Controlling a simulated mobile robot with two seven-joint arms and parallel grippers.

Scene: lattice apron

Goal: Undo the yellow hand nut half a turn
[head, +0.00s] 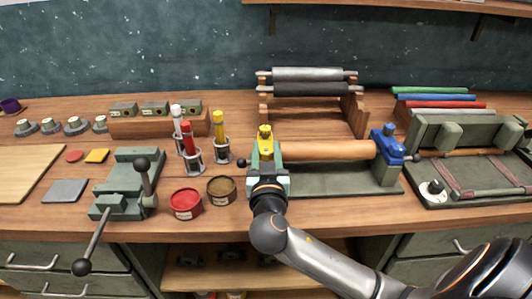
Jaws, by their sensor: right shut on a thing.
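The yellow hand nut (265,132) stands at the left end of a wooden roller (325,150), on the left stand of a dark green bed (340,183). My right gripper (266,158) comes from the front and is shut on the yellow hand nut, hiding its lower part and most of the left stand. A blue nut and stand (387,140) hold the roller's right end. My left gripper is not in view.
A red tin (186,204) and a brown tin (221,190) stand just left of my gripper. A green lever press (130,183) is farther left. A grey roller rack (308,85) stands behind. A framed green tray (468,165) is at right.

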